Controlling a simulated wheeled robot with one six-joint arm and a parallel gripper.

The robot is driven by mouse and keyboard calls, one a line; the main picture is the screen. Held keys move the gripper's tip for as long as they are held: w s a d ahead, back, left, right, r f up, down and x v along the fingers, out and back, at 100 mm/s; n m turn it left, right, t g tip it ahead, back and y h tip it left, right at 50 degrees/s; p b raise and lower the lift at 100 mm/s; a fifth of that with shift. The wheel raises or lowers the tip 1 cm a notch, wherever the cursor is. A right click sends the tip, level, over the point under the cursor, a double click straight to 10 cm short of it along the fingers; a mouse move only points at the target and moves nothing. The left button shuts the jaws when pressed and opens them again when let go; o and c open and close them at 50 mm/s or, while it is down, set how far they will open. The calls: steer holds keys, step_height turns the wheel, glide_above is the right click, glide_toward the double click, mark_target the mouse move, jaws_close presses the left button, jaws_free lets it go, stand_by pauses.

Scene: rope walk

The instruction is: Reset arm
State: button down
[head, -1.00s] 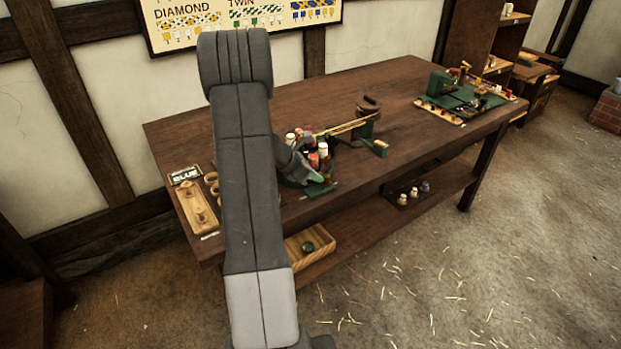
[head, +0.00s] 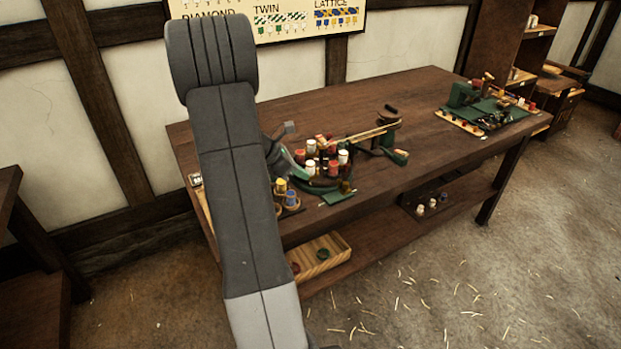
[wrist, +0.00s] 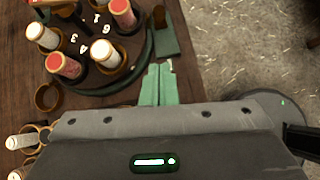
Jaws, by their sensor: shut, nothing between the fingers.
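My gripper (wrist: 157,84) is in the wrist view, its two green fingers together and empty. They point toward the rim of a round dark, green-edged stand (wrist: 151,47) with white numbers. Red-topped bobbins (wrist: 66,66) and white-topped bobbins (wrist: 107,54) stand upright on it. In the head view my arm rises in front of the workbench (head: 290,98) and hides most of the gripper. The bobbins (head: 333,165) show just right of my arm.
A long wooden arm on a stand (head: 356,138) lies behind the bobbins. A green tool set (head: 490,108) sits at the bench's far right. A wooden tray (head: 322,262) is on the shelf below. The floor at right is open, with scattered straw.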

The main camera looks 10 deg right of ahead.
steer(key=shift+a+r, duration=0.15)
steer(key=shift+a, duration=0.05)
